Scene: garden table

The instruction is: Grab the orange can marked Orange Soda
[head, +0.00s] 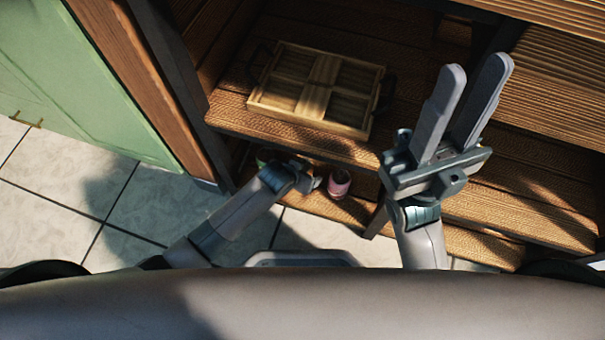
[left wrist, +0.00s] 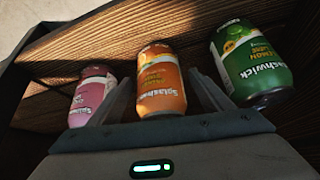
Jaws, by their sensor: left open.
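The orange can (left wrist: 162,88) shows in the left wrist view, its label only partly readable. It appears between the two spread fingers of my left gripper (left wrist: 161,76); I cannot tell whether they touch it. In the head view my left gripper (head: 305,179) reaches in under the table top, its fingers mostly hidden, and the orange can cannot be made out there. My right gripper (head: 474,70) is open and empty, its fingers pointing up above the right part of the table.
A pink can (left wrist: 92,97) stands left of the orange one and a green lemon-lime can (left wrist: 250,65) right. The pink can also shows in the head view (head: 339,184) on the lower shelf. A wooden tray (head: 353,129) lies on the table top (head: 235,116) above.

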